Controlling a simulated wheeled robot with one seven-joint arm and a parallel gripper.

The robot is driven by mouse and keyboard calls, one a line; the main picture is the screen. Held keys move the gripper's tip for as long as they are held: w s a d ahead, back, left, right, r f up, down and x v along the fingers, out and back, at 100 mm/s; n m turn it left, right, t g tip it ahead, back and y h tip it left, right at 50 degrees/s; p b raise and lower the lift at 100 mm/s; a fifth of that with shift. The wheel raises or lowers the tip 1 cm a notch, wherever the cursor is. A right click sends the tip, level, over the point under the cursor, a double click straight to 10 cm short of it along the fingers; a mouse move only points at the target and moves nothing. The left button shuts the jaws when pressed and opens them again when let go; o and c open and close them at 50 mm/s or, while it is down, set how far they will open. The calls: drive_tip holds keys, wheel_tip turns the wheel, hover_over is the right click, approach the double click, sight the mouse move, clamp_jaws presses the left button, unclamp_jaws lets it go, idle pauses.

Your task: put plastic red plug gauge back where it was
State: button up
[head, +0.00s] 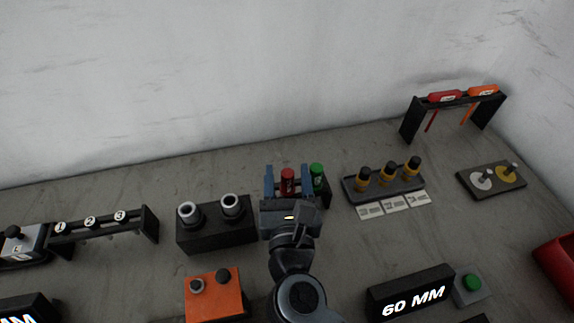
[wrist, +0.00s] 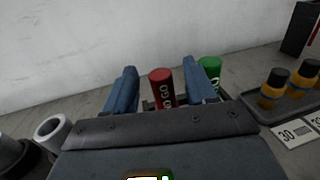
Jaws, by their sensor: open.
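The red plug gauge (head: 288,182) stands upright with its label facing me; it also shows in the wrist view (wrist: 162,88), marked GO, with part of the word hidden. My gripper (head: 287,172) is open, with one blue finger on each side of the red gauge. In the wrist view the fingers (wrist: 161,80) show gaps to the red gauge, wider on the left. A green plug gauge (head: 318,175) stands just right of the right finger, in a dark holder (head: 326,198). The red gauge's lower end is hidden behind my gripper, so its seating cannot be told.
A black block with two metal sockets (head: 216,238) stands to the left. A tray of yellow-and-black pieces (head: 410,186) is close on the right. A rack with red and orange handled tools (head: 408,122) stands at the back right. An orange block (head: 214,305) is in front.

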drive_tip(key=s, duration=0.9)
drive_tip(key=shift+s+d, duration=0.2)
drive_tip(key=shift+d, duration=0.2)
drive_tip(key=shift+d, duration=0.15)
